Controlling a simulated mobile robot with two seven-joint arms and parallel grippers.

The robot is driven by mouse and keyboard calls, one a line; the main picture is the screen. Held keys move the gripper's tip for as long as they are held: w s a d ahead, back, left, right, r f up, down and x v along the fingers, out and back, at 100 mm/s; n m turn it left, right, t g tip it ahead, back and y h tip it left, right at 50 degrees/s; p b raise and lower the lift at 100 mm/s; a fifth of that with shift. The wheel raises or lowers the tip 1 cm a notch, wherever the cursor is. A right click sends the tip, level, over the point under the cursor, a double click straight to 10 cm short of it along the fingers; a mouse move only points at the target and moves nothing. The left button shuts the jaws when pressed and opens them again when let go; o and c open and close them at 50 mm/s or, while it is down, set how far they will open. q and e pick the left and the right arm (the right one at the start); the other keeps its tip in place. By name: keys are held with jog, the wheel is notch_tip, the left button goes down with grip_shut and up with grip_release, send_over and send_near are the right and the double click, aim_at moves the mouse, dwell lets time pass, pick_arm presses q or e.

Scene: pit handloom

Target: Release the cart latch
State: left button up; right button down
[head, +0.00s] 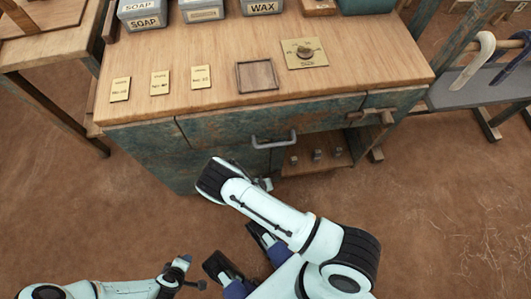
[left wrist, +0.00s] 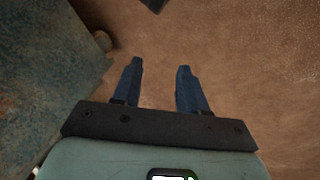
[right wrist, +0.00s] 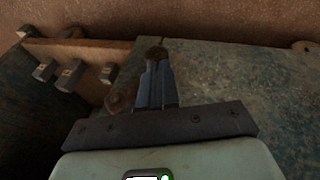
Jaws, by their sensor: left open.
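The cart has a pale wooden top (head: 215,60) and a worn teal front (head: 225,125). A dark brown piece (right wrist: 157,52) shows at my right fingertips in the right wrist view; it may be the latch, but its shape is mostly hidden. My right gripper (right wrist: 157,68) has its fingers close together on this piece, against the teal panel (right wrist: 240,85). A rusty round part (right wrist: 122,97) is just left of the fingers. In the head view my right arm hides most of this place. My left gripper (left wrist: 160,68) is open and empty above the floor, beside a teal panel (left wrist: 40,70).
A grey handle (head: 273,140) sticks out of the cart front. Several small weights (head: 318,155) stand on a low shelf right of it. The brown floor (head: 430,220) is open at right.

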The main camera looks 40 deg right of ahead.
jog(key=shift+s+d+f+b, duration=0.15)
jog(key=shift+f+b, duration=0.3)
jog(key=shift+f, duration=0.4)
jog(key=shift+s+d+f+b, duration=0.15)
jog(key=shift+d+f+b, duration=0.15)
jog(key=shift+f, duration=0.25)
pick_arm(q)
jog(key=shift+g, duration=0.6)
jog(key=s+f, duration=0.3)
jog(key=shift+s+a+f, duration=0.1)
jog(key=shift+s+a, duration=0.15)
jog(key=shift+s, duration=0.05)
pick_arm(e)
jog(key=shift+r, duration=0.1)
jog(key=shift+r+p, duration=0.6)
jog(key=shift+r, duration=0.15)
pick_arm(q)
jog(key=shift+r, duration=0.65)
jog(key=shift+w, duration=0.15)
